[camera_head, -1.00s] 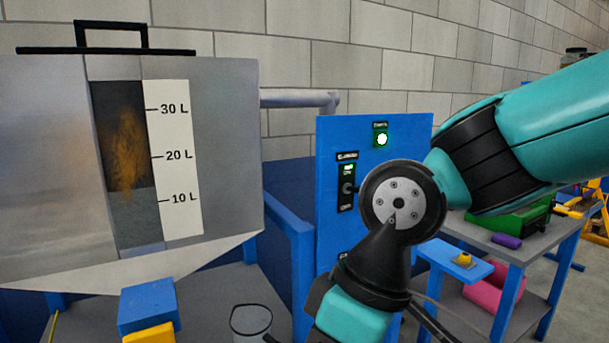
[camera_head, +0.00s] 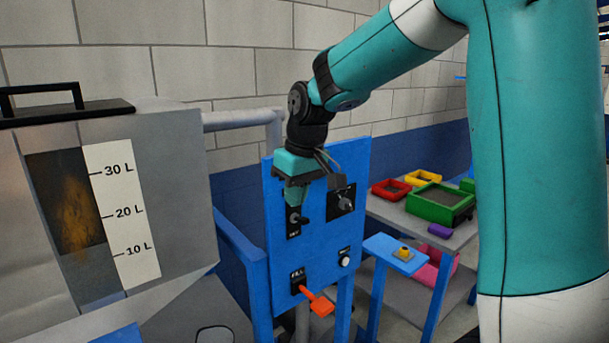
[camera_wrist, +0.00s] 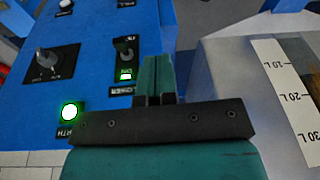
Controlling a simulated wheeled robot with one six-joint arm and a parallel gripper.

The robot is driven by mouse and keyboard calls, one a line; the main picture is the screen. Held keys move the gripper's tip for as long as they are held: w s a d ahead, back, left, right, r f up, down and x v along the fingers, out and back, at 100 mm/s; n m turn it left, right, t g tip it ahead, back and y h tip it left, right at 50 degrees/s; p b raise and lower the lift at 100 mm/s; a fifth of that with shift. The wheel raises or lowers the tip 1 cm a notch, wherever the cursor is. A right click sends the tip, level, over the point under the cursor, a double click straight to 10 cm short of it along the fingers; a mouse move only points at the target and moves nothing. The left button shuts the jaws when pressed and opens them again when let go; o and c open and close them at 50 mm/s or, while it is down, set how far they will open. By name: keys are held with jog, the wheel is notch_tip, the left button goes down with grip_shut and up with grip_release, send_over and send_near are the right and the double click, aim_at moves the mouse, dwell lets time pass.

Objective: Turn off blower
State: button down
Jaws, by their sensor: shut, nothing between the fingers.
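The blue control panel (camera_head: 310,255) stands right of the hopper. Its blower switch (camera_wrist: 125,56) is a small grey lever on a black plate, with a lit green ON light (camera_wrist: 126,76); the label is partly hidden by my gripper. In the head view the switch lever (camera_head: 300,219) shows just below and beside my fingertips. My gripper (camera_head: 295,200) points down along the panel front, shut and empty. In the wrist view the shut fingers (camera_wrist: 157,68) lie just right of the switch plate; I cannot tell whether they touch the lever.
A rotary knob (camera_head: 345,202) is right of the switch. A round green light (camera_wrist: 70,112) glows in the wrist view. Lower down are a white button (camera_head: 345,262) and an orange lever (camera_head: 320,306). The hopper (camera_head: 180,190) stands left; a table with trays (camera_head: 437,201) stands right.

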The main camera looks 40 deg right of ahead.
notch_tip(320, 180, up, 3)
jog(key=m+p, duration=0.1)
send_over(306, 222)
jog(key=s, duration=0.1)
jog(key=shift+s+d+f+h, duration=0.1)
jog(key=shift+s+f+h, duration=0.1)
jog(key=shift+h, duration=0.2)
jog(key=f+p, duration=0.1)
jog(key=f, duration=0.2)
jog(key=w+f+p, duration=0.1)
jog(key=f, duration=0.2)
jog(key=w+f+p, duration=0.1)
jog(key=f, duration=0.2)
jog(key=shift+f, duration=0.4)
jog(key=shift+f, duration=0.1)
jog(key=f+t+b, duration=0.1)
jog(key=b, duration=0.1)
jog(key=shift+s+b, duration=0.2)
jog(key=shift+b, duration=0.1)
jog(key=t+b, duration=0.1)
jog(key=b, duration=0.2)
jog(key=f+t+b, duration=0.1)
jog(key=b, duration=0.2)
jog(key=shift+s, duration=0.3)
jog(key=shift+r+p, duration=0.5)
